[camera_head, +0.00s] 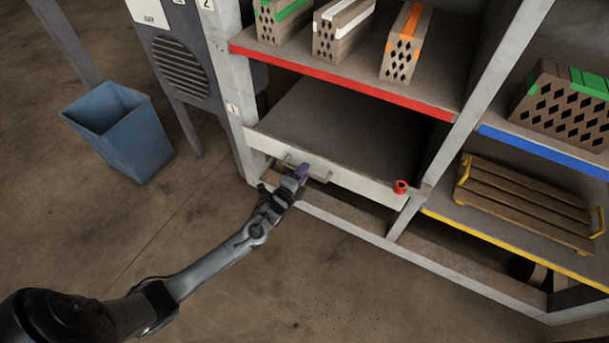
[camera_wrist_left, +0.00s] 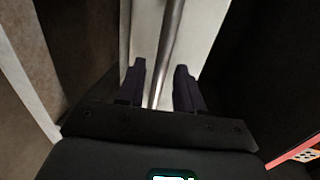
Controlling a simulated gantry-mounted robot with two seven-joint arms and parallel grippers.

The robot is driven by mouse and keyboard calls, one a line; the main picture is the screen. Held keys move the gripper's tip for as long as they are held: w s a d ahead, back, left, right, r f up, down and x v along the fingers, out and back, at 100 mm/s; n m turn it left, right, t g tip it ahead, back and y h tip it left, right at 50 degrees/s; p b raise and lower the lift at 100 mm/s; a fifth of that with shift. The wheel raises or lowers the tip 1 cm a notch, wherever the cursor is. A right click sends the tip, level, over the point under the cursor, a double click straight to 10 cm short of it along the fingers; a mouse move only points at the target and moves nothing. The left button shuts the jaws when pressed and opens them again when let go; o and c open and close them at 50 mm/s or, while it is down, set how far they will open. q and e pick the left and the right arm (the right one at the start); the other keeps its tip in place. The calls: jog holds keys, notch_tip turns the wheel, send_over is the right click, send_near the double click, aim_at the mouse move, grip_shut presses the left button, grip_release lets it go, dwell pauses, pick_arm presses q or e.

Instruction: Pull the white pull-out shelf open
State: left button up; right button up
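The white pull-out shelf has a white front panel (camera_head: 360,184) spanning between two grey posts, below the red-edged shelf. Its bar handle (camera_head: 322,178) is on the left part of the panel. The handle also shows as a metal bar (camera_wrist_left: 172,35) in the left wrist view. My left gripper (camera_head: 301,173) is at the handle, covering part of it. In the wrist view my left gripper (camera_wrist_left: 161,78) has its two dark fingers apart on either side of the bar, with gaps visible. My right gripper is not in view.
A red ring-shaped thing (camera_head: 401,187) sits at the panel's right end. Bricks stand on the red-edged shelf (camera_head: 345,76) above. A blue bin (camera_head: 137,140) stands on the floor at left. The floor in front of the shelf is clear apart from my left arm.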

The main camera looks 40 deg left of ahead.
pick_arm(q)
jog(key=shift+w+a+f, duration=0.1)
jog(key=shift+w+f, duration=0.05)
jog(key=shift+w, duration=0.45)
grip_shut()
